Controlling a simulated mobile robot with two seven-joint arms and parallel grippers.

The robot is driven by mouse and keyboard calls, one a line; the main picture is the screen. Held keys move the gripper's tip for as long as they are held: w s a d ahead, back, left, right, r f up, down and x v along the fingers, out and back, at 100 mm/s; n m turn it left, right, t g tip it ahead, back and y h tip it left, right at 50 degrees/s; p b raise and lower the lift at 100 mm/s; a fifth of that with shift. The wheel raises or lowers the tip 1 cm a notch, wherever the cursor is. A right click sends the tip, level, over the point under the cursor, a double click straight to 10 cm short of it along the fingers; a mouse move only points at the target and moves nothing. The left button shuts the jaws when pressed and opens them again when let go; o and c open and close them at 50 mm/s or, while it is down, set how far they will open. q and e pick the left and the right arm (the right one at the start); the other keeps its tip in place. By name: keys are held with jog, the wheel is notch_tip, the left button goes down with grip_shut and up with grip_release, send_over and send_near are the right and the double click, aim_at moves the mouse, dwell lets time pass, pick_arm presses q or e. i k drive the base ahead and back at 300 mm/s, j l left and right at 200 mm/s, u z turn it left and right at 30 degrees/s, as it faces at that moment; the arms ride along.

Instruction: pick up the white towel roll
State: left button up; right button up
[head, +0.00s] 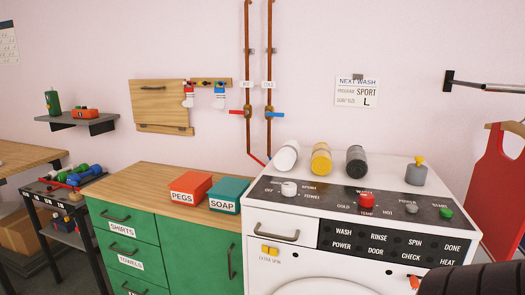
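The white towel roll (286,156) lies tilted on top of the washing machine (285,222), at the back left of its top, behind the control panel. A yellow roll (321,158) and a dark grey roll (356,160) lie beside it to the right, with small gaps between them. Neither of my grippers shows in the head view. A dark ribbed shape at the bottom right corner may be part of my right arm; I cannot tell.
Copper pipes with red and blue valves run down the wall behind the white roll. A grey bottle (416,174) with a yellow top stands right of the rolls. Knobs rise from the panel in front. Orange PEGS (190,187) and teal SOAP (228,195) boxes sit on the wooden counter (146,176).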

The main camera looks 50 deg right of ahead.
aim_at(284, 160)
jog(key=i, duration=1.3)
jog(key=i+z, duration=0.1)
jog(key=z, duration=0.9)
jog(key=i+j+z, duration=0.15)
jog(key=z, duration=0.35)
